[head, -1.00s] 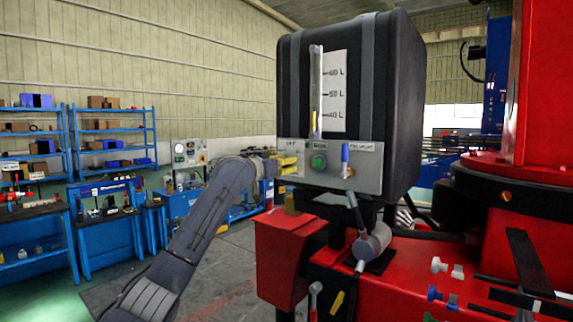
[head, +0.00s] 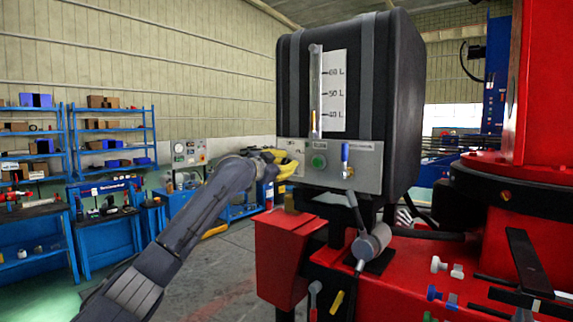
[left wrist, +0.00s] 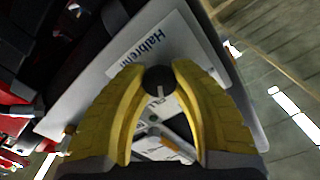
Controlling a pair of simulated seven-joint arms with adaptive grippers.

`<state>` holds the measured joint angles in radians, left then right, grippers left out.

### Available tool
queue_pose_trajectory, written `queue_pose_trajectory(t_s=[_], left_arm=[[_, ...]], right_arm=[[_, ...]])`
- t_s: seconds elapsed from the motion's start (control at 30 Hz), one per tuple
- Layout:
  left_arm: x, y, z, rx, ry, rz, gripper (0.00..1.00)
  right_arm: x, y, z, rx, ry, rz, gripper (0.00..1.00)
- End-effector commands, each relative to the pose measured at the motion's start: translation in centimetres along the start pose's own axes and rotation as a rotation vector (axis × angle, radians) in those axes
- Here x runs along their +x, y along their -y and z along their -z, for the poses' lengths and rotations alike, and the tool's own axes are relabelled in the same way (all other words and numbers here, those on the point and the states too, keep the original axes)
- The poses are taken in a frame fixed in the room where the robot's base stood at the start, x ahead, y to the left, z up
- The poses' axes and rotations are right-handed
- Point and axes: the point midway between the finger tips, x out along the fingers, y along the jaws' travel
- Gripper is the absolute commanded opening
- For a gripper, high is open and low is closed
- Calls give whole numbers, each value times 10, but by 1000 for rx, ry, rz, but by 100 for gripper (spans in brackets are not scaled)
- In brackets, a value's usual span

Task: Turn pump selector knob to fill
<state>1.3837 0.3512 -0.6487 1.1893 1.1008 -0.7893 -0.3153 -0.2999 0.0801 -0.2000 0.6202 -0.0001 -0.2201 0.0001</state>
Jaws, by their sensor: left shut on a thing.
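The pump selector knob (left wrist: 159,80) is a small round black knob with a pale pointer line, seen in the left wrist view. It sits on the grey control panel (head: 345,181) below the black tank. My left gripper (left wrist: 158,73) has yellow fingers shut on the knob, one on each side. In the head view the left gripper (head: 287,166) is at the panel's left end and hides the knob. My right gripper is not in view.
A green button (head: 319,161) and a blue-handled lever (head: 345,158) are on the panel to the right of the gripper. The black tank (head: 390,90) rises above. Red machinery (head: 283,255) stands below. Blue shelves (head: 112,140) are far left, with open floor between.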

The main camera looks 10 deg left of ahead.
Motion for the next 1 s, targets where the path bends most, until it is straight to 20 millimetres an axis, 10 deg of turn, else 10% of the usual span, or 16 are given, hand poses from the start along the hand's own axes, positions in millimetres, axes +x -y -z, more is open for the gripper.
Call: queue_pose_trajectory(t_s=[0.97, 1.0], left_arm=[[0, 0, 4, 220, -7, 2, 0], [0, 0, 4, 220, -7, 2, 26]], right_arm=[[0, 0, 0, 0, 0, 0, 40], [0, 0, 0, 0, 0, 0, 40]])
